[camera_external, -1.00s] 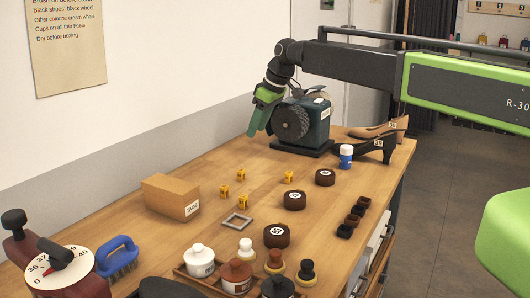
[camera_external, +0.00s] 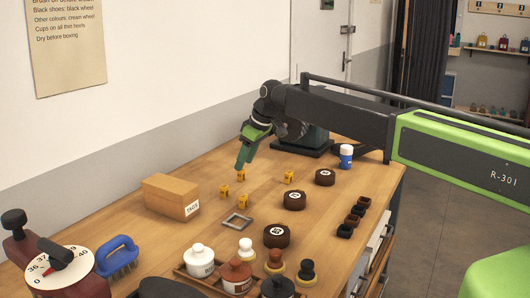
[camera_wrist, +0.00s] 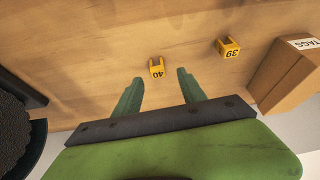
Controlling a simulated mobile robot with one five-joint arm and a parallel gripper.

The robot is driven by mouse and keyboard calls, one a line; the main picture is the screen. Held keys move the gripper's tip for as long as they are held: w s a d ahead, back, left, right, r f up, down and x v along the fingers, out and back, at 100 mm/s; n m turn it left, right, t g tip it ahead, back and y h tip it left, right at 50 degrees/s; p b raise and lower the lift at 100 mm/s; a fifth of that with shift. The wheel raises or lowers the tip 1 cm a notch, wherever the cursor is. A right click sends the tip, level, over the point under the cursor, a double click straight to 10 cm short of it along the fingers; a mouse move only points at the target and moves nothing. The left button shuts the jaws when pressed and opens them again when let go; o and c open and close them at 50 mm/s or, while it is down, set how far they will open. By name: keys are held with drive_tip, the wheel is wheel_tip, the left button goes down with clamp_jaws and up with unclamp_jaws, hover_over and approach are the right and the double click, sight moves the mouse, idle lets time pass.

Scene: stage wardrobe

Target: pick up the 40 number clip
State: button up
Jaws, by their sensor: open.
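The yellow 40 number clip (camera_wrist: 157,68) stands on the wooden bench, its printed number readable in the wrist view. It lies just beyond and between my open green fingers there, not touching either. My gripper (camera_wrist: 160,92) is open and empty. In the external view, my gripper (camera_external: 243,160) points down, just above a small yellow clip (camera_external: 241,175) in the back of the clip group. A yellow 39 clip (camera_wrist: 228,47) stands to the right in the wrist view.
A cardboard TAGS box (camera_external: 171,196) stands near the wall.

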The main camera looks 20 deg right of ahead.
sight(241, 175)
drive_tip(key=b+x, duration=0.4)
drive_tip(key=x, duration=0.1)
drive_tip(key=shift+w+d+f, duration=0.1)
drive_tip(key=shift+w+f, duration=0.05)
drive_tip(key=shift+r, duration=0.2)
clamp_jaws()
